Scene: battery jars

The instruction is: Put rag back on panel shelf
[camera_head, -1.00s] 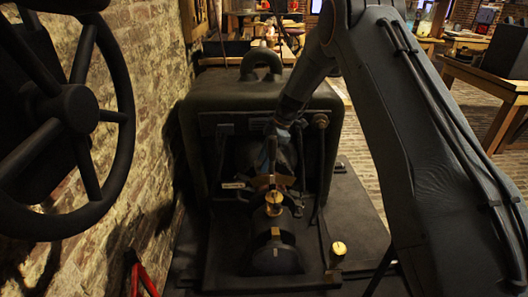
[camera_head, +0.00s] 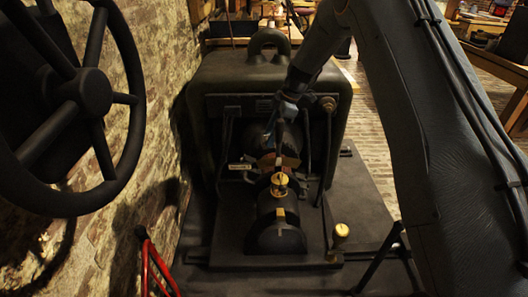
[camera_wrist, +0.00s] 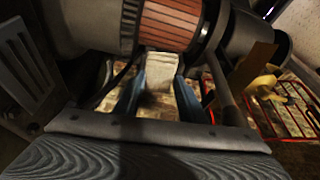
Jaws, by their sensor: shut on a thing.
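My gripper (camera_head: 281,122) reaches down in front of a dark machine with a rounded housing. In the wrist view its two blue fingers (camera_wrist: 158,84) are shut on a pale, folded, cloth-like piece, which I take as the rag (camera_wrist: 161,66). The rag lies just under the machine's copper-coloured ribbed drum (camera_wrist: 170,22); I cannot tell whether they touch. In the head view the rag cannot be clearly made out. No panel shelf can be identified in either view.
The machine's housing (camera_head: 262,72) stands close behind my gripper. A brass-topped cylinder (camera_head: 278,225) and a brass knob (camera_head: 341,230) stand in front. A large handwheel (camera_head: 84,92) is on the brick wall at left. Brick floor (camera_head: 372,120) is open at right.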

